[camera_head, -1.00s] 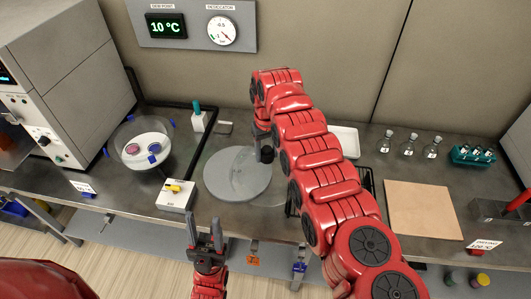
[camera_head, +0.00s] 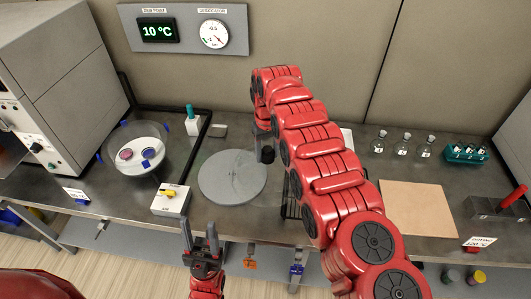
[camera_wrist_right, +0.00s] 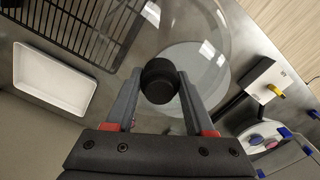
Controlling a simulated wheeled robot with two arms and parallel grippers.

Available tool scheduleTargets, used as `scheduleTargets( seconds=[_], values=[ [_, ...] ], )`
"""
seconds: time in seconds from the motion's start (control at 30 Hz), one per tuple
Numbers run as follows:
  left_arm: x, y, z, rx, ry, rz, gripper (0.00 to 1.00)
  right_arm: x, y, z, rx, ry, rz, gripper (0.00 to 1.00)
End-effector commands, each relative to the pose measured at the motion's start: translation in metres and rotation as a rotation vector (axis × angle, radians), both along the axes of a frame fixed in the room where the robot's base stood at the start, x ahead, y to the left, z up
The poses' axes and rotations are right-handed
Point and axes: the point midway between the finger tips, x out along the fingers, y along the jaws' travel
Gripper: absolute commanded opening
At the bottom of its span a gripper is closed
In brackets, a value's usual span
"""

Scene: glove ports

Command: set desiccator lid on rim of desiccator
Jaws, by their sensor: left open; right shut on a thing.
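The desiccator (camera_head: 122,165) is a clear bowl with blue clips on its rim, at the left of the bench. A white plate with two small dishes shows inside it, and no lid is on it. My right gripper (camera_head: 266,146) is shut on the black knob of the clear domed desiccator lid (camera_wrist_right: 215,28). In the right wrist view, the knob (camera_wrist_right: 160,82) sits between the fingers. The lid is over or beside a grey round disc (camera_head: 232,178); I cannot tell whether it touches. My left gripper (camera_head: 200,240) is open and empty in front of the bench edge.
A white box with a yellow switch (camera_head: 170,200) and a white bottle with a teal top (camera_head: 193,121) stand between disc and desiccator. A large grey instrument (camera_head: 60,75) is behind left. A white tray (camera_wrist_right: 55,80) and wire rack (camera_wrist_right: 75,25) lie near my right arm.

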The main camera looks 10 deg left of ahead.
Motion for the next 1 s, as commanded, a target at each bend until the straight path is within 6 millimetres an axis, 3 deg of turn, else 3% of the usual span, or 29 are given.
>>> scheduleTargets(
  seconds=[1.0],
  values=[
    [0.000, 0.000, -0.003, 0.000, 0.000, 0.000, 0.50, 0.009, -0.020, 0.008, 0.001, -0.004, -0.041, 0.00]
  ],
)
